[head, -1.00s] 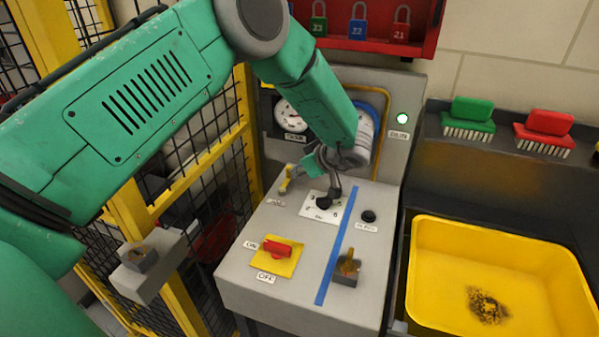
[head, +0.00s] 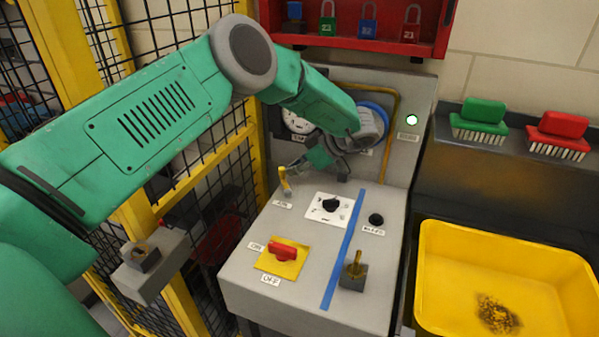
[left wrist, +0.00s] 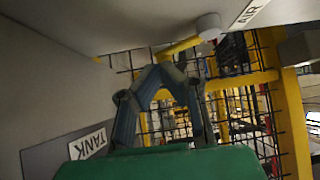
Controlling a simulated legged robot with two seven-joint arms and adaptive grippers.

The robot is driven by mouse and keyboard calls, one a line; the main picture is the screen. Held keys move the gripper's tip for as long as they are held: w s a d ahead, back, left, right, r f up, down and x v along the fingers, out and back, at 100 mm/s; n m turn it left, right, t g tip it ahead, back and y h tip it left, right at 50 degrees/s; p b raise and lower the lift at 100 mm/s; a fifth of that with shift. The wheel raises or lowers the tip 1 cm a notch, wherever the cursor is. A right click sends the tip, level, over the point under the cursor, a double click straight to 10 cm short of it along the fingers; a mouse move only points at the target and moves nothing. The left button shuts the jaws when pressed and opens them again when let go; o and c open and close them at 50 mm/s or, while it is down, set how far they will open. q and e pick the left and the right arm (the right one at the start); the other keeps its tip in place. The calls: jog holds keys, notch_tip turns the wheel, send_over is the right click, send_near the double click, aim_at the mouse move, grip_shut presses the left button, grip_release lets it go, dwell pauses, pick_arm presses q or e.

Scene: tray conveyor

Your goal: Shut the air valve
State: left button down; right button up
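The air valve (head: 284,180) is a yellow lever on a small grey base at the back left of the grey panel top, by a small label. In the head view its lever stands up from the base. In the left wrist view the yellow lever (left wrist: 180,47) shows beside the AIR label, just beyond the fingertips. My left gripper (head: 300,165) is right of the lever, close to it. In the left wrist view the gripper's fingers (left wrist: 160,68) come together at the tips, with nothing seen between them. Contact with the lever cannot be told. My right gripper is out of view.
The panel top carries a black dial (head: 331,204), a black button (head: 376,219), a red switch (head: 283,251) and a brass part on a grey block (head: 353,276). A yellow mesh fence (head: 190,200) stands left. A yellow tub (head: 450,300) is right.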

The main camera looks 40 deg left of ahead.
aim_at(281, 170)
pick_arm(q)
jog(key=shift+s+a+p, duration=0.35)
jog(key=shift+a, duration=0.2)
jog(key=shift+s+a+p, duration=0.3)
jog(key=shift+a, duration=0.25)
jog(key=shift+s+a, duration=0.2)
jog(key=shift+s, duration=0.2)
jog(key=shift+d, duration=0.1)
jog(key=shift+s+d+p, duration=0.25)
jog(key=shift+d+p, duration=0.25)
jog(key=shift+d, duration=0.2)
